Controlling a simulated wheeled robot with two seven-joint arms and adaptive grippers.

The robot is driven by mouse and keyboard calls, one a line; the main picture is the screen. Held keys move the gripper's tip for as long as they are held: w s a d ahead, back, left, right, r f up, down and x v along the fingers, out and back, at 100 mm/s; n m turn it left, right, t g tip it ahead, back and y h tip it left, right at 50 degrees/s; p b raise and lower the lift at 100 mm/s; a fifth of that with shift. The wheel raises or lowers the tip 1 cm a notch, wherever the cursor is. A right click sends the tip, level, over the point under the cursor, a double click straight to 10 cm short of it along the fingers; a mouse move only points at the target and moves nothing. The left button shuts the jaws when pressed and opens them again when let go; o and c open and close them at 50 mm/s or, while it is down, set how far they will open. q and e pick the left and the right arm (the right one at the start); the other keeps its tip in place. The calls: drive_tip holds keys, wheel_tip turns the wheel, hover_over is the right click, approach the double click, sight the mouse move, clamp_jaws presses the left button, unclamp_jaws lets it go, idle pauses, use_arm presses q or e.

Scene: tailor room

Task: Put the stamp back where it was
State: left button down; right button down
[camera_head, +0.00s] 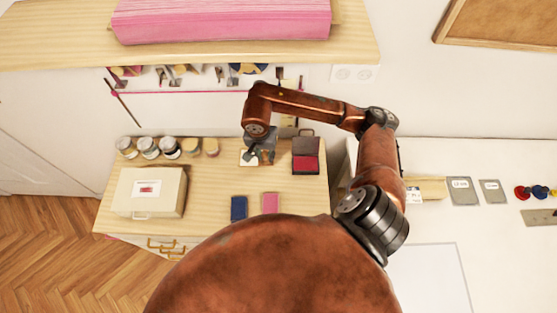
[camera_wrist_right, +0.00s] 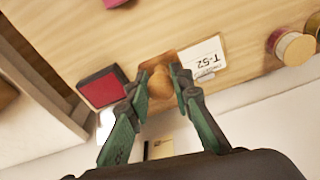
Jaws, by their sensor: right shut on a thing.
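My right gripper (camera_head: 262,154) reaches down over the back of the wooden cabinet top. In the right wrist view, its fingers (camera_wrist_right: 158,84) are shut on the round wooden knob of the stamp (camera_wrist_right: 160,84). The stamp's brown base shows beyond the fingertips, beside a white card marked T-52 (camera_wrist_right: 208,62). I cannot tell whether the base touches the card or the top. In the head view the gripper hides most of the stamp. An open red ink pad (camera_head: 305,163) lies right of the gripper; it also shows in the wrist view (camera_wrist_right: 103,88). My left gripper is not in view.
Several jars (camera_head: 170,147) stand at the back left. A beige box (camera_head: 149,193) stands in front of them. A blue pad (camera_head: 239,208) and a pink pad (camera_head: 270,202) lie near the front edge. A shelf with pink fabric (camera_head: 220,20) overhangs behind.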

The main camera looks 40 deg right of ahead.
drive_tip(key=d+f, duration=0.1)
drive_tip(key=f, duration=0.2)
drive_tip(key=d+f+p, duration=0.1)
drive_tip(key=d+f, duration=0.1)
drive_tip(key=f, duration=0.1)
drive_tip(key=s+d+f+p, duration=0.1)
drive_tip(key=d+f, duration=0.1)
drive_tip(key=f, duration=0.1)
drive_tip(key=shift+w, duration=0.1)
drive_tip(key=shift+f, duration=0.15)
drive_tip(key=shift+d+f, duration=0.1)
drive_tip(key=c, duration=1.7)
unclamp_jaws()
drive_tip(key=shift+c, duration=0.2)
